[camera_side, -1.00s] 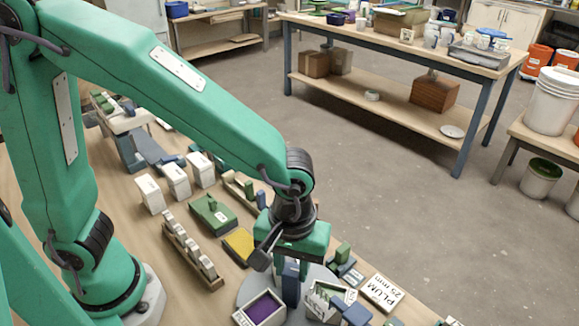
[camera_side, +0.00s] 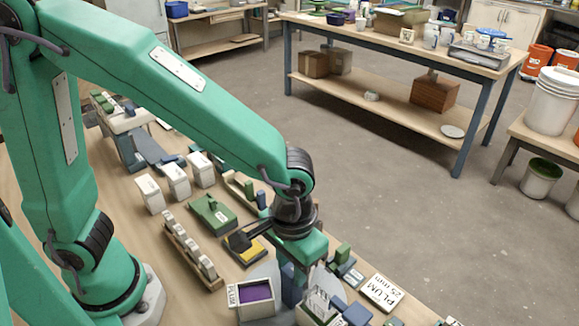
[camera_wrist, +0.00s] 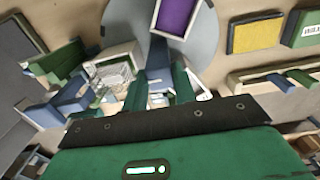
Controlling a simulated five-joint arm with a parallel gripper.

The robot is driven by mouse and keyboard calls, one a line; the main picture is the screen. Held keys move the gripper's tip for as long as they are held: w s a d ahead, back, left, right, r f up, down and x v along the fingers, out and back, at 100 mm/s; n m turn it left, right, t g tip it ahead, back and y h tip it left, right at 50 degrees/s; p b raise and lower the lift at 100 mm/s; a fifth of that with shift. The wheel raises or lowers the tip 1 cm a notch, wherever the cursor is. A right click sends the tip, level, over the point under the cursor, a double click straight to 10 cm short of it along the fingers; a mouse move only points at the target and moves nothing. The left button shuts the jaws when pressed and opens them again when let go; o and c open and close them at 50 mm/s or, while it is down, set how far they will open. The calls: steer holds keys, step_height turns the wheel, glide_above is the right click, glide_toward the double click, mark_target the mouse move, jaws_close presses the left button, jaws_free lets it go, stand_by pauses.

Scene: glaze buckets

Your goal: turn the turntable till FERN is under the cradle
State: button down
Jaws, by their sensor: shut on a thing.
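The turntable is a grey disc, partly hidden under my gripper in the side view; it also shows in the wrist view (camera_wrist: 203,45). My gripper (camera_side: 293,284) points down over it, shut on a blue upright post (camera_wrist: 157,58) on the disc, with a green finger on each side. A white square bucket with purple inside (camera_side: 257,292) stands on the disc, its label reading PLUM. A second pale bucket (camera_side: 318,303) stands to the right, its label unreadable. I cannot read FERN anywhere. Blue and green parts (camera_side: 356,314) beside the second bucket may be the cradle; I cannot tell.
A card reading PLUM 25 mm (camera_side: 382,292) lies to the right. A yellow pad (camera_side: 244,251), a green box (camera_side: 212,214) and a rack of small white pieces (camera_side: 191,250) lie to the left and behind. Green and blue blocks (camera_side: 345,262) stand close to my gripper's right.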

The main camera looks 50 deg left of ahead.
steer(key=c, duration=1.2)
jaws_free()
steer(key=shift+r, duration=0.1)
steer(key=shift+r, duration=3.45)
steer(key=shift+a, duration=0.1)
steer(key=s+a+r+t, duration=0.1)
steer(key=a+r+t, duration=0.1)
steer(key=a, duration=0.9)
steer(key=s+a+r+t, duration=0.2)
steer(key=a+r+t, duration=0.1)
steer(key=a, duration=0.7)
steer(key=shift+s+a+r+t, duration=0.3)
steer(key=shift+a+r, duration=0.1)
steer(key=shift+r, duration=0.35)
